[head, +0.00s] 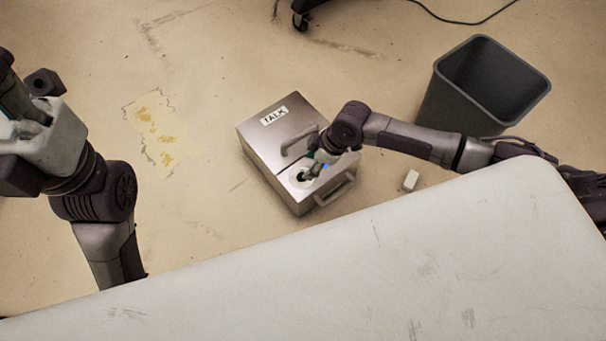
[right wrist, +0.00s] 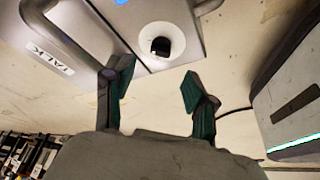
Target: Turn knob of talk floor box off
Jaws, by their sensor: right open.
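The talk floor box (head: 258,142) is a silver metal box on the floor, with a "TALK" label and handles. Its dark knob (head: 303,176) sits on a white round plate near the box's front; the right wrist view shows the knob (right wrist: 160,46) at top center. My right gripper (head: 314,171) reaches in from the right over the plate. In the right wrist view, my right gripper (right wrist: 158,76) is open, its two teal-padded fingers apart and nothing between them. The knob appears just beyond the fingertips; contact cannot be told. My left arm shows at the left, its jaws not visible.
A dark grey bin (head: 455,112) stands right of the box. A small white block (head: 410,181) lies between the box and a white tabletop (head: 400,265) in the foreground. A yellow-stained floor patch (head: 153,125) is left of the box. A cable and wheeled base are at top.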

